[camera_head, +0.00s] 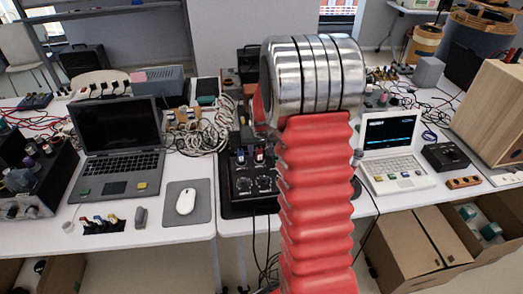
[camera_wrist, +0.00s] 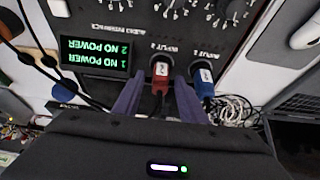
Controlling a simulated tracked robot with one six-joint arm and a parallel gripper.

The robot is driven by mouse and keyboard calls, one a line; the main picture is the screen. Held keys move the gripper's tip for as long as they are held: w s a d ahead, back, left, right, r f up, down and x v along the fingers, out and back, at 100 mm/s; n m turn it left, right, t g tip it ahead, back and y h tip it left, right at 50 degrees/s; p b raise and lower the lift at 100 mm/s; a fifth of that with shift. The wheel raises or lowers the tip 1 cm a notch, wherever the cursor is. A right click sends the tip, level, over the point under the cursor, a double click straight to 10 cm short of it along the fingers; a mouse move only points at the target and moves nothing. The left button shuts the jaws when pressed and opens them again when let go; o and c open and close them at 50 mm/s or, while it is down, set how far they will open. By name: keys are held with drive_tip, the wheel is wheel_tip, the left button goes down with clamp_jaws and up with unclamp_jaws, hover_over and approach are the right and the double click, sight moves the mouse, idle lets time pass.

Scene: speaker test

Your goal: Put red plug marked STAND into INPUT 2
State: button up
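In the wrist view, which shows the labels upside down, a red plug (camera_wrist: 160,79) with a white label sits at the INPUT 2 socket of the black audio interface (camera_wrist: 108,14). The label's word is too small to read, and I cannot tell how deeply the plug is seated. My gripper (camera_wrist: 159,84) has its two purple fingers on either side of the red plug, with gaps visible beside it. A blue plug (camera_wrist: 204,80) stands at INPUT 1, just right of the right finger. In the head view my arm hides the gripper.
The interface's display (camera_wrist: 96,57) reads NO POWER for 1 and 2. Black cables run at left. In the head view a dark laptop (camera_head: 118,135) and a mouse (camera_head: 186,201) are left of my arm; a white laptop (camera_head: 391,150) and cardboard boxes (camera_head: 405,245) are at right.

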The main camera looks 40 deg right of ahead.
drive_tip(key=shift+r, duration=0.1)
drive_tip(key=shift+s+a+r, duration=0.1)
drive_tip(key=shift+s+r, duration=0.05)
drive_tip(key=shift+r, duration=0.35)
drive_tip(key=v, duration=1.2)
drive_tip(key=shift+s+r, duration=0.15)
drive_tip(key=shift+r, duration=0.05)
